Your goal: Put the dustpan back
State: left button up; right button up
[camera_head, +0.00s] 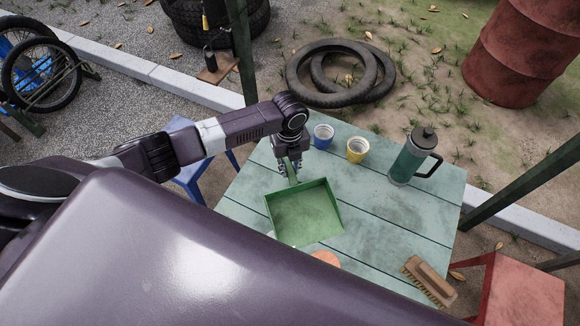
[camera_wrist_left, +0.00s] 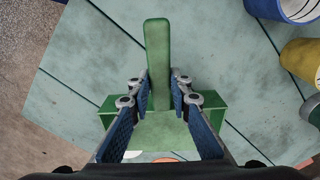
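The green dustpan (camera_head: 305,212) is over the pale green table, its pan facing up and its handle toward the table's far side. I cannot tell whether it rests on the boards or is slightly raised. My left gripper (camera_head: 290,172) comes down from above at the handle. In the left wrist view, the gripper's blue-padded fingers (camera_wrist_left: 160,95) lie close against both sides of the dustpan's handle (camera_wrist_left: 158,50) and appear shut on it. The pan is partly hidden behind the fingers there. My right gripper is not in view.
The table (camera_head: 400,220) holds a blue cup (camera_head: 323,137), a yellow cup (camera_head: 357,150), a green flask (camera_head: 412,158), a wooden brush (camera_head: 428,280) and a partly hidden orange item (camera_head: 326,258). A red stool (camera_head: 520,298) and post (camera_head: 520,183) stand at right, a blue stool (camera_head: 190,180) at left.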

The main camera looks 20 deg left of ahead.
pick_arm(q)
jog(key=o, duration=0.4)
jog(key=shift+o, duration=0.2)
notch_tip(320, 180, up, 12)
jog(key=shift+r+p, duration=0.15)
jog(key=shift+p, duration=0.25)
